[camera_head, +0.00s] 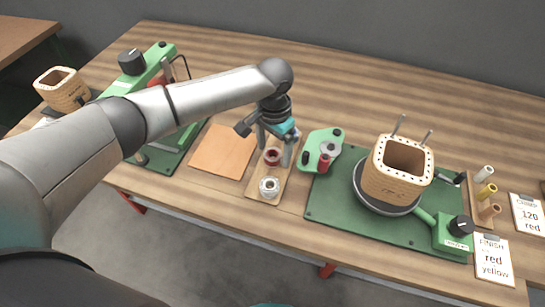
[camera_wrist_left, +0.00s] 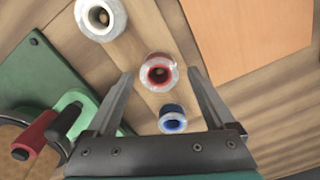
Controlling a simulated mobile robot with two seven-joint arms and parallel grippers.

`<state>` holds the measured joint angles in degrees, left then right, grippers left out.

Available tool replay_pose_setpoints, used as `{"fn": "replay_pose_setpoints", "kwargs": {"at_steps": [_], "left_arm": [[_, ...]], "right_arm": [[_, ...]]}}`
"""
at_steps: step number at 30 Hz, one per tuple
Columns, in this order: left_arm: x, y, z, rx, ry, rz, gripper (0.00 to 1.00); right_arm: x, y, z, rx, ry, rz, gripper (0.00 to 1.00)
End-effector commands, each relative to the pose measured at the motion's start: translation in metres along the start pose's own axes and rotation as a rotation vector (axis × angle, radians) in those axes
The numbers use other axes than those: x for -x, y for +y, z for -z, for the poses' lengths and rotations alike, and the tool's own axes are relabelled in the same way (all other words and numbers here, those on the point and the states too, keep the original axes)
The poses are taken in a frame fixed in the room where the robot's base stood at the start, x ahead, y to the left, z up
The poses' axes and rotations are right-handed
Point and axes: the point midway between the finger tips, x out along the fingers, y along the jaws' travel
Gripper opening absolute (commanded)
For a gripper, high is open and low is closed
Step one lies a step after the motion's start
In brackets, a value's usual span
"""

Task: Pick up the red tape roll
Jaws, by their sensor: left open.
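The red tape roll (camera_head: 272,157) stands on a narrow wooden board (camera_head: 257,187) near the table's middle. My left gripper (camera_head: 275,150) points down above it, open and empty, with a finger on either side. In the left wrist view the red roll (camera_wrist_left: 158,73), with a pale translucent rim, shows between the spread fingertips (camera_wrist_left: 160,75). I cannot tell whether the fingers touch it. A white roll (camera_head: 269,187) is at the board's near end. A blue roll (camera_wrist_left: 172,119) is on the other side of the red one, largely hidden by my gripper in the head view. My right gripper is not in view.
A flat orange sheet (camera_head: 223,151) lies left. Cards (camera_head: 493,260) are at far right.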

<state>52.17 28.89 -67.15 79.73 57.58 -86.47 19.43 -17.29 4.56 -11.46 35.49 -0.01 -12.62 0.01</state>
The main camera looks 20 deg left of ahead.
Motion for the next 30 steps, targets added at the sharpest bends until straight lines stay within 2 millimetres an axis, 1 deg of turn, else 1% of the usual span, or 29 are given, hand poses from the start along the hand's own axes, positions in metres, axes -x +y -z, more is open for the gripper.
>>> {"fn": "replay_pose_setpoints", "kwargs": {"at_steps": [4,5,27,28,30], "left_arm": [[0.0006,0.0002,0.0002,0.0,0.0,0.0,0.88],[0.0007,0.0003,0.0002,0.0,0.001,0.0,0.86],[0.0011,0.0002,0.0003,0.0,0.001,0.0,0.03],[0.0011,0.0002,0.0003,0.0,0.001,0.0,0.0],[0.0011,0.0002,0.0004,0.0,0.001,0.0,0.0]], "right_arm": [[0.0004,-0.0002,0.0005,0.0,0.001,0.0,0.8],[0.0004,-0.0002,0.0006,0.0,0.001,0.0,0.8],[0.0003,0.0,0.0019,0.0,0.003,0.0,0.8],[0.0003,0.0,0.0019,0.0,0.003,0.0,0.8],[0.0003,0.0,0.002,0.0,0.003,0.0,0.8]]}}
